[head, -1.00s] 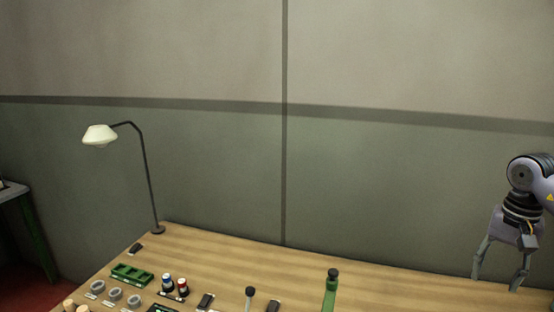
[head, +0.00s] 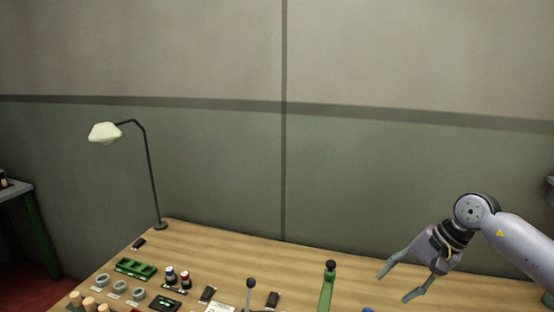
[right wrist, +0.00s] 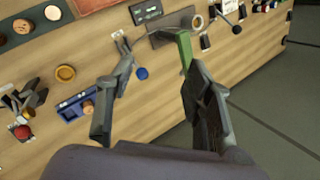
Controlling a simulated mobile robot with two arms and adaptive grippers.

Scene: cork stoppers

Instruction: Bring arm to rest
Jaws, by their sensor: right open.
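My right gripper (head: 398,283) is open and empty at the right of the head view, above the wooden table (head: 440,284). Several cork-coloured stoppers (head: 89,303) show at the lower left of the head view. My left gripper is not in view.
A lamp (head: 104,133) stands at the table's back left. A green tray (head: 136,268), grey rings (head: 120,286) and small dark items lie near it. In the right wrist view a blue holder (right wrist: 76,106) and a blue knob (right wrist: 141,73) sit on the table. The table's back right is clear.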

